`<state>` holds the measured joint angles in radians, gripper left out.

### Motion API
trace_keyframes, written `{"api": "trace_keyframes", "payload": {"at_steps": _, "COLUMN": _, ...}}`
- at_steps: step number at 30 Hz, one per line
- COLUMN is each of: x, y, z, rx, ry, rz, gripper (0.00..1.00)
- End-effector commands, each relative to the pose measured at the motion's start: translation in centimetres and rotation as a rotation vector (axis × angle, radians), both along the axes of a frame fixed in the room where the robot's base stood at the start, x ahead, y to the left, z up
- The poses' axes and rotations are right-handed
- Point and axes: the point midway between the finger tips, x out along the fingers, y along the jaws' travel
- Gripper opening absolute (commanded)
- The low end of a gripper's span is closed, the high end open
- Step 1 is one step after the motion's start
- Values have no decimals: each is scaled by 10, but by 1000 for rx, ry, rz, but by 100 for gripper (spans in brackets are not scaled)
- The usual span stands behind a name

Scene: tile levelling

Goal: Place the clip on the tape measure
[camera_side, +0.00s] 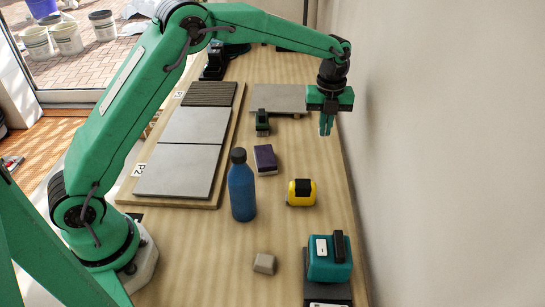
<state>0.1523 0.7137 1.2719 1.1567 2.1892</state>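The yellow and black tape measure (301,193) stands on the wooden bench to the right of the blue bottle. My gripper (326,130) points down above the bench, beyond the tape measure and a little to its right, well apart from it. Its fingers look close together, but they are too small to show whether they are open, shut or holding something. I cannot make out the clip for certain; a small one between the fingers could be hidden.
A blue bottle (242,190), a dark purple block (265,160), a green and black object (262,122) and a beige block (264,263) stand around the tape measure. A teal device (330,260) is at front right. Grey tiles (195,140) lie left.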

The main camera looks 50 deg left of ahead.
Motion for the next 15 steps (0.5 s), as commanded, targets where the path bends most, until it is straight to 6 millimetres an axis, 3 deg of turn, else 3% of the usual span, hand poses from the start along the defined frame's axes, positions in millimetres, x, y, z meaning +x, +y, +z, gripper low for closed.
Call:
{"api": "trace_keyframes", "payload": {"at_steps": 8, "x": -20, "y": -26, "z": 13, "rx": 0, "ry": -1, "rz": -7, "gripper": 0}}
{"api": "trace_keyframes", "payload": {"at_steps": 15, "x": -66, "y": -68, "z": 34, "rx": -1, "ry": -2, "rz": -11, "gripper": 0}}
